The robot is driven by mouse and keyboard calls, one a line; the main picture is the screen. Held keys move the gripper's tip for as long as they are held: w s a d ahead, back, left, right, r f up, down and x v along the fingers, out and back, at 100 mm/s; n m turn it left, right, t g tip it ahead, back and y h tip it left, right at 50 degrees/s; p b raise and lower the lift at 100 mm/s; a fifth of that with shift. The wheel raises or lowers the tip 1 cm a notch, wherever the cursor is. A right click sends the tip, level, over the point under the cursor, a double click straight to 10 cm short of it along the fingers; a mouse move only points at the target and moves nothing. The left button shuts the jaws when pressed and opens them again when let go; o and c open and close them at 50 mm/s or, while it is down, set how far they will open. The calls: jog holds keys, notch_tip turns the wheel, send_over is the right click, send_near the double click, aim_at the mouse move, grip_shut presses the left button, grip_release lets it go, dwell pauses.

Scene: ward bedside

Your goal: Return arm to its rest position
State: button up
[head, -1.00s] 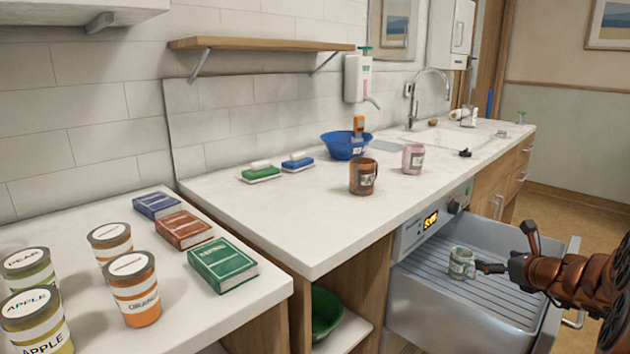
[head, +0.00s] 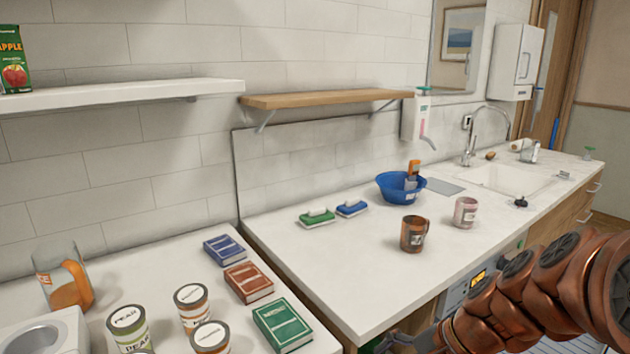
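My copper-coloured arm (head: 540,290) reaches in from the right edge of the head view and runs down to the left, in front of the worktop's front edge. Its far end, with my gripper (head: 398,344), is at the bottom edge, low in front of the cabinet. The gripper is mostly cut off by the frame, so I cannot tell whether it is open or shut. A small greenish patch shows beside it; I cannot tell what it is.
On the worktop (head: 340,265) stand a brown mug (head: 412,236), a pink mug (head: 465,212) and a blue bowl (head: 393,190). The oven-like panel (head: 480,280) is partly behind my arm.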

jog(key=s+d+r+n+g+h+p, duration=0.2)
jog(key=s+r+n+h+p, duration=0.1)
jog(key=s, duration=0.6)
jog(key=s+d+r+n+g+h+p, duration=0.2)
jog(key=s+r+n+p, duration=0.2)
jog(key=s+n, duration=0.4)
jog(key=shift+s+r+h+p, duration=0.2)
jog(key=shift+s+h+p, duration=0.2)
jog(key=shift+s+p, duration=0.3)
jog(key=shift+d+f, duration=0.1)
jog(key=shift+d, duration=0.05)
